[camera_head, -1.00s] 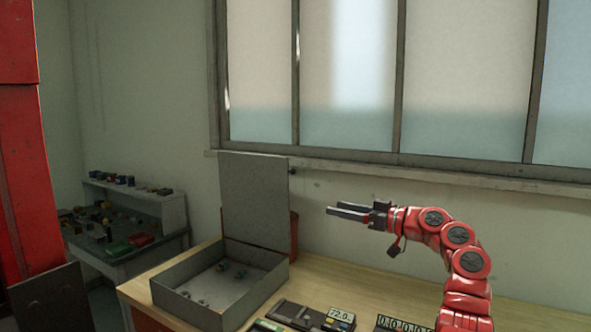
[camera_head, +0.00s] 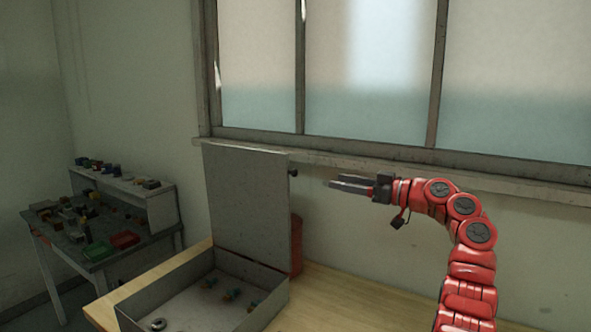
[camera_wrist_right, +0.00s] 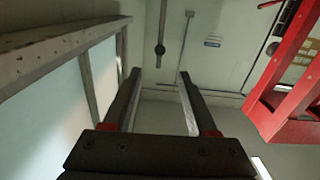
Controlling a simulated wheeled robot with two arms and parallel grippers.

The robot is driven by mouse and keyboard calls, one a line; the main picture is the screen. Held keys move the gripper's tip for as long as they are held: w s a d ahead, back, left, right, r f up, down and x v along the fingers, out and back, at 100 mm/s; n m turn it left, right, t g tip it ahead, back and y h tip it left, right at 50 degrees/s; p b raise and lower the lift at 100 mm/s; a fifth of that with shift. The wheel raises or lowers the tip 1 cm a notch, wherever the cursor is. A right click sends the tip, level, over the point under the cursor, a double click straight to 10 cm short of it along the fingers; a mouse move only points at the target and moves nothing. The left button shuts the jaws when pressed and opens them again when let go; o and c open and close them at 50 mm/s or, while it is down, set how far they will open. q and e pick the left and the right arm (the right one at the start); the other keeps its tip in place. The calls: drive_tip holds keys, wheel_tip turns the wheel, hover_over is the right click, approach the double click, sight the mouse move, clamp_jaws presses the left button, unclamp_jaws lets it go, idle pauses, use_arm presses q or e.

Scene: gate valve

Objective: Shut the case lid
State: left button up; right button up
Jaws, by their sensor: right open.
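The grey case (camera_head: 190,300) sits open on the wooden bench at the lower left of the head view. Its lid (camera_head: 247,200) stands upright at the back edge. A few small parts lie inside the case. My right gripper (camera_head: 328,183) is to the right of the lid, near its upper half in the picture, with its fingers pointing left. It is empty and looks apart from the lid. In the right wrist view its two fingers (camera_wrist_right: 158,75) are spread with nothing between them. My left gripper is not in view.
A red cylinder (camera_head: 297,245) stands behind the lid. A window sill (camera_head: 380,170) runs along the wall behind the arm. A side table (camera_head: 105,235) with small coloured items is at the far left. The bench (camera_head: 345,305) right of the case looks clear.

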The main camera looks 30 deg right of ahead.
sight(296, 174)
drive_tip(key=p+x, duration=0.5)
drive_tip(key=x, duration=0.8)
drive_tip(key=shift+s+r, duration=0.1)
drive_tip(key=shift+r, duration=0.05)
drive_tip(key=shift+x, duration=0.75)
clamp_jaws()
drive_tip(key=shift+f, duration=0.2)
